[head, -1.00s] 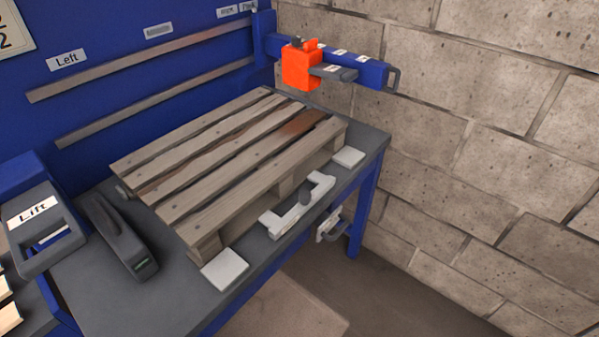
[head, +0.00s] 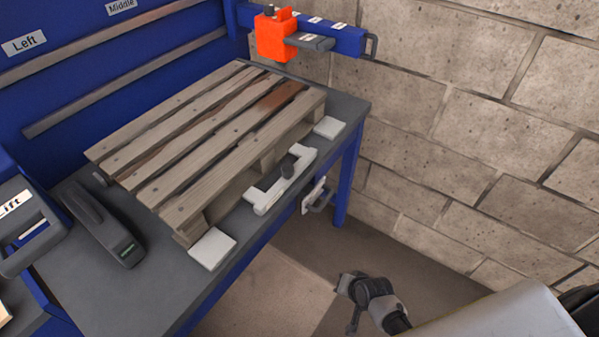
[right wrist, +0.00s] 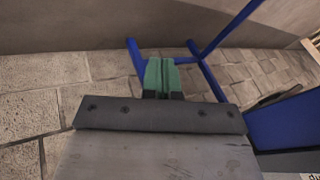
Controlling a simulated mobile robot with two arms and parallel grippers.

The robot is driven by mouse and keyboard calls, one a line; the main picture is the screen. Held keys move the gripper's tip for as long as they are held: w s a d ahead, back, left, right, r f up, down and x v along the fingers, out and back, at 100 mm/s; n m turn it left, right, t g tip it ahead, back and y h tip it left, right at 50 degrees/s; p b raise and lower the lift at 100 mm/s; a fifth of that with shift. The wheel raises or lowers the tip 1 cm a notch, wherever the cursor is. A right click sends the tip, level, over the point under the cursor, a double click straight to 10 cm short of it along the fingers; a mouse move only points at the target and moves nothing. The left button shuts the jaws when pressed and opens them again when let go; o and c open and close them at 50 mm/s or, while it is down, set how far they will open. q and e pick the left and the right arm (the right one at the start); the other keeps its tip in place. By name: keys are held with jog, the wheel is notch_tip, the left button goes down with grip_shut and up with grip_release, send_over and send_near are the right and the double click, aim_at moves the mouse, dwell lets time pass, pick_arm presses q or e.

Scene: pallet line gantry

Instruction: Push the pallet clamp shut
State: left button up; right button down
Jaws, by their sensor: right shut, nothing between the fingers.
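The pallet (head: 205,140), of worn wooden slats, lies on the dark bench top. A white bracket with a dark knob (head: 280,182), which looks like the pallet clamp, sits at the bench's front edge, against or close to the pallet's near side. I cannot tell how far shut it is. My right gripper (right wrist: 162,75) shows green fingers shut and empty in the right wrist view. In the head view my right arm reaches in at the lower right, in front of the bench and apart from the clamp. My left gripper is out of view.
White pads (head: 212,248) lie at the bench's front corners. A grey handle (head: 319,197) hangs below the bench edge. An orange block (head: 275,38) sits on a blue beam at the back. A dark tool (head: 103,223) lies left of the pallet. A block wall stands at right.

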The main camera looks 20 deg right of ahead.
jog(key=w+r+m+t+y, duration=0.2)
jog(key=w+r, duration=0.3)
jog(key=r, duration=1.1)
jog(key=w+a+r+m+t+y, duration=0.1)
jog(key=w+r, duration=0.4)
jog(key=r, duration=1.1)
jog(key=shift+r+m+t+y, duration=0.2)
jog(key=shift+m+t+y, duration=0.2)
jog(key=shift+m+t, duration=0.6)
send_near(293, 173)
notch_tip(293, 173, down, 3)
jog(key=w+a, duration=0.1)
jog(key=w, duration=0.2)
jog(key=w+a, duration=0.1)
jog(key=w, duration=0.1)
jog(key=shift+a+f+p, duration=0.1)
jog(key=shift+a+p, duration=0.2)
jog(key=shift+p, duration=0.1)
jog(key=shift+w+a, duration=0.15)
jog(key=shift+w, duration=0.05)
